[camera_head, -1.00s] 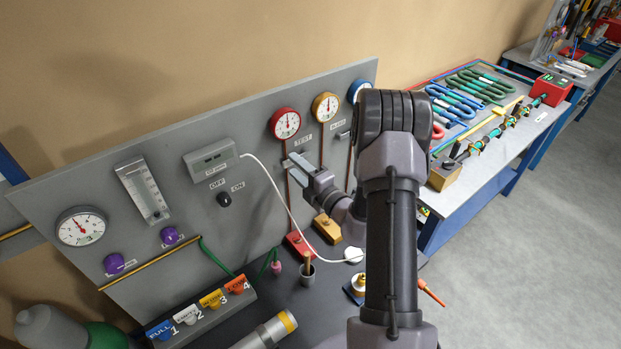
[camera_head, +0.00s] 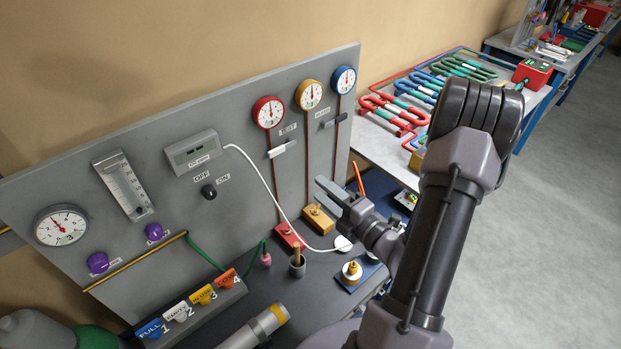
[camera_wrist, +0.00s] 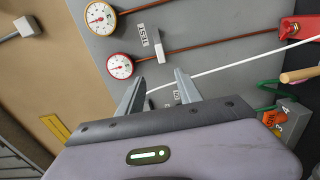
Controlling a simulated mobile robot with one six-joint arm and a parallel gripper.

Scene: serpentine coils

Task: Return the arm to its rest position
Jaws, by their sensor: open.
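My gripper (camera_head: 331,195) is open and empty in the head view, in front of the right part of the grey panel (camera_head: 235,130). It stands apart from the panel, above the wooden block and the red block at the panel's foot. In the wrist view my gripper's two fingers (camera_wrist: 157,92) are spread, with nothing between them. My arm reaches up from the lower right of the head view, bends at a high elbow, and comes down to the gripper.
The panel carries a red gauge (camera_head: 269,112), a yellow gauge (camera_head: 309,95), a blue gauge (camera_head: 343,79) and a white lever (camera_head: 282,149). A white cable (camera_head: 262,180) hangs near the gripper. Coils (camera_head: 396,111) lie on the bench behind my elbow. Floor at right is clear.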

